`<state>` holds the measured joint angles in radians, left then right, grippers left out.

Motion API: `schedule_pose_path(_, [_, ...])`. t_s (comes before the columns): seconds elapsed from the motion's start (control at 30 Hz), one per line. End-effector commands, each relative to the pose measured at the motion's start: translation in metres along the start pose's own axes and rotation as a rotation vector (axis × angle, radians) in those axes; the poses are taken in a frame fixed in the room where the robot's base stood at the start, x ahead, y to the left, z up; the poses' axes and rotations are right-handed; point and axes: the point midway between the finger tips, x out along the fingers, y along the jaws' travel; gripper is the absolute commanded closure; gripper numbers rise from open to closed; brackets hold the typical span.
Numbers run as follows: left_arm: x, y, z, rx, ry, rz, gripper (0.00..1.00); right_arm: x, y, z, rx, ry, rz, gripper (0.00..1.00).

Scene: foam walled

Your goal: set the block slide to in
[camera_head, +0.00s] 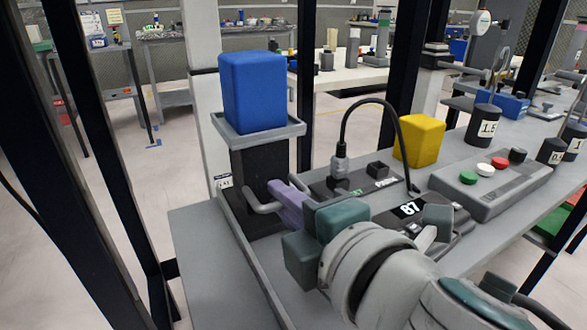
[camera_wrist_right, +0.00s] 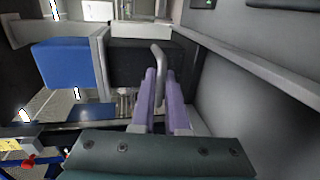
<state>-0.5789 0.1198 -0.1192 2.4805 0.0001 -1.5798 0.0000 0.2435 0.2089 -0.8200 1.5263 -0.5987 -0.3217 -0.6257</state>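The block slide is a black block (camera_head: 262,170) at the left end of the grey bench, with a bent grey bar handle (camera_head: 262,207) on its front. It also shows in the right wrist view (camera_wrist_right: 140,62), with the handle (camera_wrist_right: 159,60) standing out from it. My right gripper (camera_head: 287,203) reaches in from the lower right. Its purple fingers (camera_wrist_right: 160,90) lie close on both sides of the handle bar and look shut on it. The gripper and wrist hide part of the bench behind them. My left gripper is not in view.
A blue block (camera_head: 253,90) sits on a grey tray (camera_head: 256,133) above the slide. Behind my wrist are a black cable (camera_head: 345,125), a yellow block (camera_head: 418,139), a digital display (camera_head: 407,208) and a button box (camera_head: 490,185). Dark posts stand at left.

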Motion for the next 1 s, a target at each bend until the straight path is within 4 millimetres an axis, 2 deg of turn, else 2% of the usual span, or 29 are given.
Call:
schedule_pose_path(0.03, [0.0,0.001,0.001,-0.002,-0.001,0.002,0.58,0.0,-0.002,0.001,0.0,-0.004,-0.004,0.83])
schedule_pose_path(0.27, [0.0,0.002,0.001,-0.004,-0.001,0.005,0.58,0.0,-0.001,0.001,0.0,-0.002,-0.002,0.58])
schedule_pose_path(0.57, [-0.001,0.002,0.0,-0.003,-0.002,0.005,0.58,-0.004,0.0,0.001,0.0,-0.001,-0.002,0.58])
schedule_pose_path(0.67, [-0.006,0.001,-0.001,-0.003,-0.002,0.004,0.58,-0.015,0.0,0.0,0.001,0.0,-0.003,0.58])
schedule_pose_path(1.0, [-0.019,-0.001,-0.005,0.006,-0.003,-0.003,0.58,-0.081,0.0,0.0,0.0,-0.001,-0.004,0.58])
